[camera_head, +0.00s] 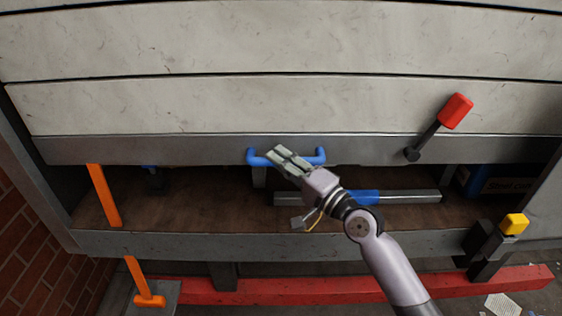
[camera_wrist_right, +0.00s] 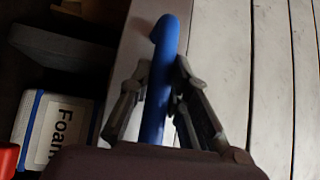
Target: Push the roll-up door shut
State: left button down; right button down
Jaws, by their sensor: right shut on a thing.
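The roll-up door (camera_head: 250,40) is a set of pale horizontal slats with a grey bottom rail (camera_head: 120,150). A gap shows between the rail and the sill below, so the door is partly open. A blue handle (camera_head: 258,158) is fixed to the rail near its middle. My right gripper (camera_head: 285,155) is at the handle and shut on it. In the right wrist view the blue handle (camera_wrist_right: 163,60) runs between the two fingers, with the pale slats (camera_wrist_right: 262,60) on the right. My left gripper is not in view.
A red-tipped lever (camera_head: 455,110) stands at the right of the door. A grey bar with a blue band (camera_head: 365,196) lies in the opening. An orange post (camera_head: 104,195) is at left, a yellow-topped post (camera_head: 514,224) at right. A foam box (camera_wrist_right: 55,130) is inside.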

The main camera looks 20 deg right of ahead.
aim_at(281, 231)
jog(key=shift+f, duration=0.15)
notch_tip(281, 231, down, 20)
jog(key=b, duration=1.7)
jog(key=shift+b, duration=0.35)
jog(key=shift+a+f, duration=0.1)
jog(key=shift+f, duration=0.05)
jog(key=c, duration=1.6)
grip_release()
jog(key=shift+o, duration=0.6)
jog(key=shift+r, duration=0.2)
jog(key=shift+s, duration=0.1)
jog(key=v, duration=1.2)
jog(key=shift+r, duration=0.2)
